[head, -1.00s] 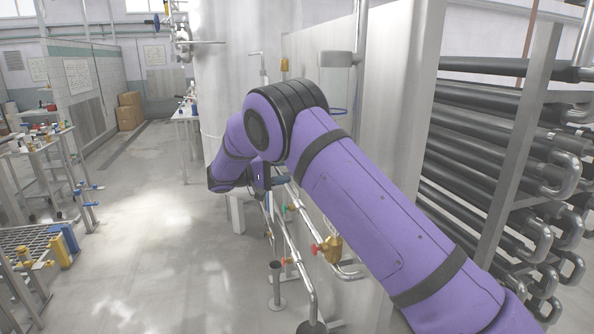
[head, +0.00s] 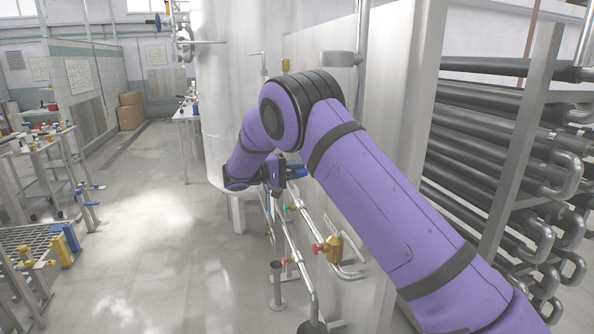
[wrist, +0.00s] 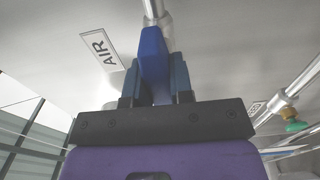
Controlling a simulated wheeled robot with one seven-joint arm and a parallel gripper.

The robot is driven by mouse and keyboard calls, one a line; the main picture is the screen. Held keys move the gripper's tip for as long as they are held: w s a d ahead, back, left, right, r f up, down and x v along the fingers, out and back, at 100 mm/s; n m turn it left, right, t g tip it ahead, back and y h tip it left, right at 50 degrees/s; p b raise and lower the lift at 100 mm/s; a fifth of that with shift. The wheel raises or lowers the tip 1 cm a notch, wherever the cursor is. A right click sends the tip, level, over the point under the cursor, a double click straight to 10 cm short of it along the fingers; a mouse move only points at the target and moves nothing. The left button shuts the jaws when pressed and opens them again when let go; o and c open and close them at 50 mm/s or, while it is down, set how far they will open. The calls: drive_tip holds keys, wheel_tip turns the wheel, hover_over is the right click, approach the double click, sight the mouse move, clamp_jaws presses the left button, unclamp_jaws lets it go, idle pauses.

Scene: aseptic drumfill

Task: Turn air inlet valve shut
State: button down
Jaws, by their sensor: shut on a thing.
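In the wrist view a blue valve handle (wrist: 152,50) stands between the fingers of my gripper (wrist: 155,85), which is shut on it. The handle's far end meets a steel pipe (wrist: 153,10) at the top of the picture. A tag reading AIR (wrist: 102,48) is on the pale wall to the left of the handle. In the head view my gripper (head: 284,178) is beside the pipes near the tank, with a bit of the blue handle (head: 297,171) showing to its right. My arm hides part of the pipework there.
A green-handled valve (wrist: 296,125) is to the right in the wrist view. Below my gripper in the head view is a red-handled brass valve (head: 333,247) on low pipes. A large tank (head: 222,80) stands behind my arm. Open floor (head: 160,240) lies to the left.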

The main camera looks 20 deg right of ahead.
drive_tip(key=shift+m, duration=0.3)
drive_tip(key=m, duration=0.4)
drive_tip(key=shift+f, duration=0.1)
drive_tip(key=m, duration=0.4)
drive_tip(key=shift+f+m, duration=0.1)
drive_tip(key=shift+m, duration=0.3)
drive_tip(key=m, duration=0.4)
drive_tip(key=shift+w+m, duration=0.15)
drive_tip(key=shift+m, duration=0.15)
drive_tip(key=shift+f+m, duration=0.1)
drive_tip(key=shift+m, duration=1.8)
drive_tip(key=c, duration=1)
unclamp_jaws()
drive_tip(key=shift+w, duration=0.1)
